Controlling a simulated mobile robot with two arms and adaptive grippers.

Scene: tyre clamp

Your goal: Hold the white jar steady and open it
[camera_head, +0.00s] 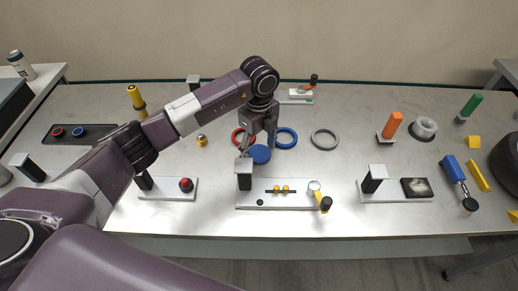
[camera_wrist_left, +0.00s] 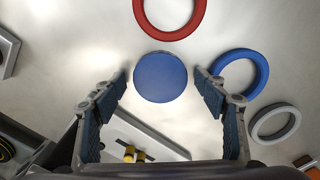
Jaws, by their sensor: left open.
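A round blue lid (camera_head: 260,154) lies on the table below my left gripper. In the left wrist view the blue lid (camera_wrist_left: 160,78) is seen from above with a thin pale rim around it, so it appears to cap a pale jar whose sides are mostly hidden. My left gripper (camera_head: 257,143) is open and points down. Its two fingers are on either side of the lid, apart from it, with nothing held. My right gripper is not in view.
A red ring (camera_head: 237,137), a blue ring (camera_head: 286,138) and a grey ring (camera_head: 324,139) lie close by. A white board (camera_head: 300,201) with a black post is just in front.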

